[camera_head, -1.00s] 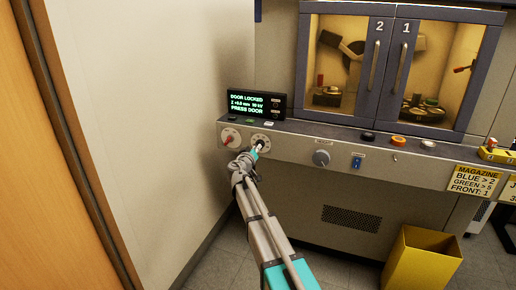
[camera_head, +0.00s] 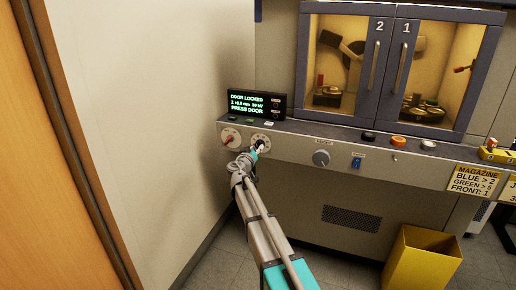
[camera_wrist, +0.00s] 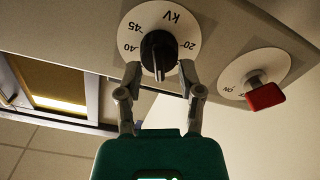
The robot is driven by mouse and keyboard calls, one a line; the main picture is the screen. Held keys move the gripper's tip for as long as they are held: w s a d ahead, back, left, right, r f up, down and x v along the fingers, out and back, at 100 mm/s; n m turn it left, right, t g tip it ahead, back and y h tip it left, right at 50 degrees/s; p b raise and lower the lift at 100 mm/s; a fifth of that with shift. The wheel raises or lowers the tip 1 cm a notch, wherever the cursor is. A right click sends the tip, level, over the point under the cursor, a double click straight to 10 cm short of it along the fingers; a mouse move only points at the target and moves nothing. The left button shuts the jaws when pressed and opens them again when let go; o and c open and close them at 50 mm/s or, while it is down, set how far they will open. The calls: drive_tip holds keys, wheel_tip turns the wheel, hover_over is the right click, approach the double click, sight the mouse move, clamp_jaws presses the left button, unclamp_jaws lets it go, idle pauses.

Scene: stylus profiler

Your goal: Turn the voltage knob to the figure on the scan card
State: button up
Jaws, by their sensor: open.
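The voltage knob (camera_wrist: 158,50) is black, on a white round dial marked kV, with 45, 40 and 20 readable in the wrist view. Its dial (camera_head: 264,137) also shows on the panel in the head view. My gripper (camera_wrist: 159,72) is open, with one finger on each side of the knob's lower part. I cannot tell whether the fingers touch it. In the head view my gripper (camera_head: 257,151) partly covers the knob. The display (camera_head: 256,104) reads DOOR LOCKED and PRESS DOOR, with a small kV figure too blurred to be sure of. I cannot identify a scan card.
A red switch (camera_wrist: 265,96) on its own white dial sits beside the knob; it also shows in the head view (camera_head: 229,139). The wall (camera_head: 165,110) is close on the left.

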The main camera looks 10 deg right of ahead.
drive_tip(key=v, duration=0.7)
drive_tip(key=shift+s, duration=0.25)
drive_tip(key=shift+s+a, duration=0.1)
drive_tip(key=shift+a, duration=0.05)
idle(0.3)
drive_tip(key=v, duration=1.2)
